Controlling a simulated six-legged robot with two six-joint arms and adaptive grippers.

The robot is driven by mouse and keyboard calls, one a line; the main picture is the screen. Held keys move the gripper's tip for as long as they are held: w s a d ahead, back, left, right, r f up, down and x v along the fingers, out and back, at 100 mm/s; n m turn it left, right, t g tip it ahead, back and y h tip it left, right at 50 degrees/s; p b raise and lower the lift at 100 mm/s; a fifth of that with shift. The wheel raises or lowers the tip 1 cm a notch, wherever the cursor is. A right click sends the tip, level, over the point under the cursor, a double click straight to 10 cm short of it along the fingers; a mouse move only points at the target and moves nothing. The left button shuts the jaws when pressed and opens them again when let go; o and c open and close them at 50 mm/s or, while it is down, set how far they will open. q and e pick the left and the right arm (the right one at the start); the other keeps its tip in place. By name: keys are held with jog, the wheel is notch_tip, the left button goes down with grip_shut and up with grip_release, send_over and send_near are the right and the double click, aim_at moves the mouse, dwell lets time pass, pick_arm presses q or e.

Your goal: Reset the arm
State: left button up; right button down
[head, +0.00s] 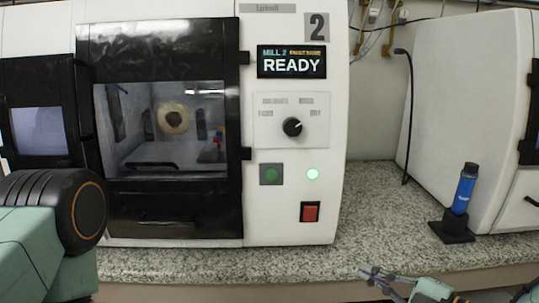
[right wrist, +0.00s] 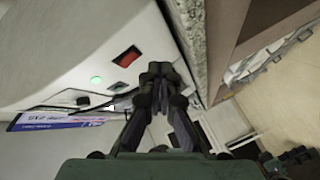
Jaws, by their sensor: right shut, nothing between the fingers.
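My right gripper (head: 372,275) is low in the head view, in front of the granite counter's front edge. In the right wrist view its dark fingers (right wrist: 157,78) are together and hold nothing. My left arm's green and black link fills the lower left of the head view, and its gripper is not in view. The white mill (head: 293,200) stands on the counter with its dark-framed door shut. Its screen (head: 291,62) reads "MILL 2" and "READY".
The granite counter (head: 365,220) is bare between the mill and a second white machine (head: 455,100) at right. A blue cylinder (head: 465,188) stands in a black holder (head: 452,228) there. The mill has a knob (head: 292,127), green light (head: 312,174) and red switch (head: 310,212).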

jog(key=s+f+m+g+h, duration=0.3)
jog(key=s+f+m, duration=0.1)
jog(key=f+m, duration=0.35)
jog(key=s+f+m+g+h, duration=0.3)
jog(key=s+f+m, duration=0.1)
jog(key=f+m, duration=0.35)
jog(key=s+f+m+g+h, duration=0.2)
jog(key=s+f+g, duration=0.1)
jog(key=s, duration=0.8)
jog(key=s+d+f+m+g+h, duration=0.1)
jog(key=s+f+g, duration=0.3)
jog(key=s, duration=0.7)
notch_tip(320, 180, down, 2)
jog(key=shift+d+f+m+h, duration=0.15)
jog(key=shift+d+m+h, duration=0.15)
jog(key=shift+m+h, duration=0.35)
